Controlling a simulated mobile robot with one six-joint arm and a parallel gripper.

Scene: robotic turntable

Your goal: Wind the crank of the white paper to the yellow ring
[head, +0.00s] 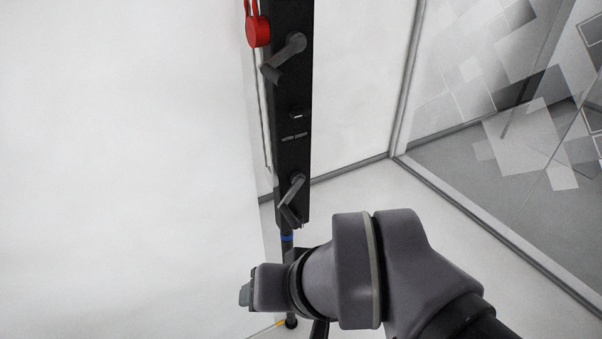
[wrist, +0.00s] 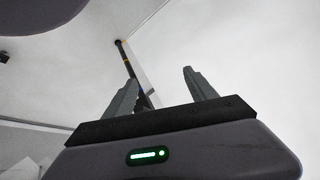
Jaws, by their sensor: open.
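The white paper (head: 120,170) hangs as a large sheet over the left of the head view. A black upright panel (head: 292,110) beside it carries an upper crank (head: 285,58) and a lower crank (head: 291,200); I cannot tell which belongs to the white paper. In the wrist view, a dark pole (wrist: 135,78) has small yellow bands, one a yellow ring (wrist: 127,62). My gripper (wrist: 159,78) is open, with nothing between its fingers. In the head view my gripper (head: 245,295) is low, below the lower crank and apart from it, its fingers partly hidden.
A red round piece (head: 257,31) hangs by the panel's upper left. A blue band (head: 287,238) circles the stand below the panel. A glass wall (head: 520,130) with square patterns stands at the right. Pale floor (head: 365,185) is clear between panel and glass.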

